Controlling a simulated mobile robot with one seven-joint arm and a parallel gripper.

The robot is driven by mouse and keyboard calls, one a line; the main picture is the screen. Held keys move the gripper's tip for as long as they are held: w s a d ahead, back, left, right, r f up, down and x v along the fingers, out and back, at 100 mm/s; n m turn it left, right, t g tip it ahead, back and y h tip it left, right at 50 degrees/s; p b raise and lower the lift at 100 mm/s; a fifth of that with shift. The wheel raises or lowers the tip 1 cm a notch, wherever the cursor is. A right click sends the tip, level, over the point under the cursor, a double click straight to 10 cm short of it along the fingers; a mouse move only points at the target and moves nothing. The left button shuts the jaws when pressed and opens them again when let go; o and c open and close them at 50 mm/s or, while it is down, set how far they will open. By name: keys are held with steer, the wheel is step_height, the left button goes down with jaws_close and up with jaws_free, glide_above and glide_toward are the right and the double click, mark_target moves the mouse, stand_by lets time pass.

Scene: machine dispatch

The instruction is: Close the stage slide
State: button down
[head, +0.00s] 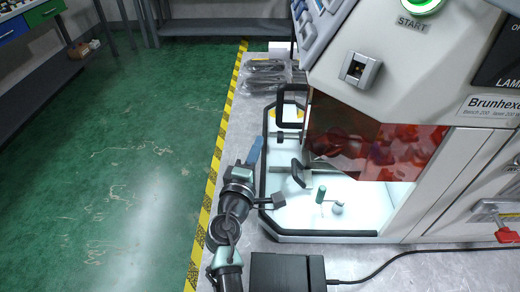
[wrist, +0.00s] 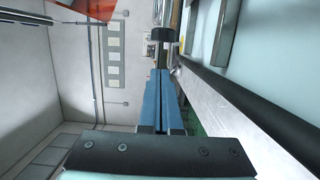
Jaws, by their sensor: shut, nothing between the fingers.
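My gripper (head: 256,143) shows in the head view at the left edge of the machine's lit white bay (head: 345,215). Its blue fingers are shut with nothing between them, also in the wrist view (wrist: 160,76). A black knob on a short rod (head: 280,136) is just right of the fingertips. A black cylindrical knob (wrist: 163,34) shows beyond the fingertips in the wrist view, apart from them. A dark handle (head: 298,173) and a grey rail (head: 335,172) are inside the bay. Which part is the stage slide, and its position, I cannot tell for sure.
A green-topped post (head: 320,195) stands in the bay. Bagged items (head: 264,75) lie behind. A black box (head: 287,272) is in front. Green floor (head: 110,170) is open at left.

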steer(key=v, duration=0.6)
steer(key=a+v, duration=0.1)
steer(key=v, duration=0.2)
steer(key=shift+s, duration=0.5)
steer(key=w+d+r+m+t, duration=0.15)
steer(key=r+m, duration=0.35)
steer(key=r, duration=0.7)
steer(key=d+r+m+t, duration=0.25)
steer(key=r+m, duration=0.25)
steer(key=r, duration=0.7)
steer(key=s+r+m+t+y, duration=0.1)
steer(key=s+r+m+t, duration=0.1)
steer(key=s+r, duration=0.5)
steer(key=s+d+r+m+t+y, duration=0.15)
steer(key=s+r, duration=0.25)
steer(key=r, duration=0.6)
steer(key=s+r+m+t+y, duration=0.25)
steer(key=s+r, duration=0.25)
steer(key=r, duration=0.4)
step_height(320, 180, up, 14)
steer(key=h+p, duration=0.1)
steer(key=p, duration=1.4)
steer(key=shift+w+a+n, duration=0.15)
steer(key=shift+w+n, duration=0.15)
steer(key=shift+w, duration=0.15)
steer(key=shift+f, duration=0.15)
